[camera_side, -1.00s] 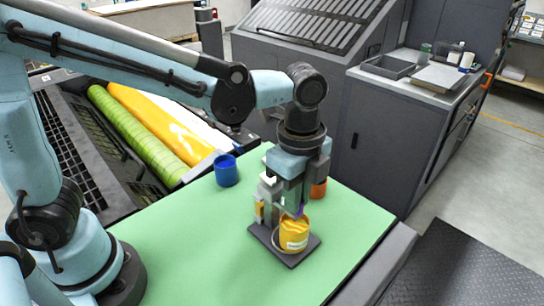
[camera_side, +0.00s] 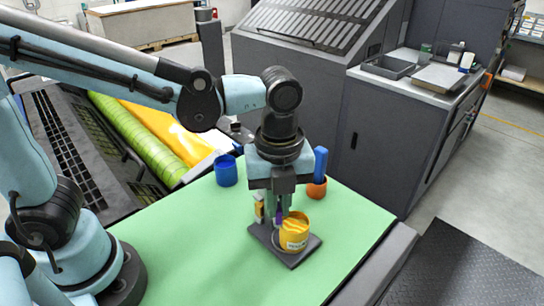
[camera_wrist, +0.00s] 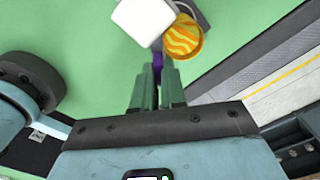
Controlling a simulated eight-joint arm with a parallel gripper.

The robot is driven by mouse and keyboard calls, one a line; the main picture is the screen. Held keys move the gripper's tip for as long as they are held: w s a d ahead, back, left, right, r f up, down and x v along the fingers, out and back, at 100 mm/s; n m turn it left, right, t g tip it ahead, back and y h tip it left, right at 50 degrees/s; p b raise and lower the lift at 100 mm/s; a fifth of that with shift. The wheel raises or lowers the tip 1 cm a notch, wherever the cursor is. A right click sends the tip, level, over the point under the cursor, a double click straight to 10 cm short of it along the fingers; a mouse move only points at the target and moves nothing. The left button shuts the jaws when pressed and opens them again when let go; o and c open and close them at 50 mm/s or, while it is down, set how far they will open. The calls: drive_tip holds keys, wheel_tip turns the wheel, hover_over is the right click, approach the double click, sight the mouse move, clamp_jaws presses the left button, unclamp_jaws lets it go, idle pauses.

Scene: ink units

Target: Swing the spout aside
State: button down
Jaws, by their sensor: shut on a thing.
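My gripper (camera_side: 281,216) points down over the ink unit and is shut on a narrow purple part (camera_wrist: 157,64), seen between the fingers in the wrist view. The purple part is likely the spout or its handle; its full shape is hidden. A yellow cup (camera_side: 294,232) with a pale label stands on the unit's dark base plate (camera_side: 296,258), just right of my fingers. In the wrist view, the yellow striped cup (camera_wrist: 184,40) is up and right of the fingertips. A white block (camera_wrist: 143,18) stands beside it and covers part of the unit.
A blue cup (camera_side: 226,171) stands on the green mat (camera_side: 190,240) to the left. An orange cup (camera_side: 316,188) is behind my gripper on the right, with an upright blue piece (camera_side: 321,161) above it. The front of the mat is clear.

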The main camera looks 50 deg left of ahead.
drive_tip(key=shift+s+a+m, duration=0.4)
drive_tip(key=shift+a+m, duration=0.2)
drive_tip(key=shift+m, duration=0.75)
drive_tip(key=shift+s+a+m, duration=0.45)
drive_tip(key=shift+a+m, duration=0.2)
drive_tip(key=shift+m, duration=0.75)
drive_tip(key=shift+s+a+m, duration=0.4)
drive_tip(key=shift+a+m, duration=0.2)
drive_tip(key=shift+m, duration=0.75)
drive_tip(key=c, duration=1.2)
unclamp_jaws()
drive_tip(key=shift+r, duration=0.1)
wheel_tip(320, 180, up, 12)
drive_tip(key=shift+f, duration=0.1)
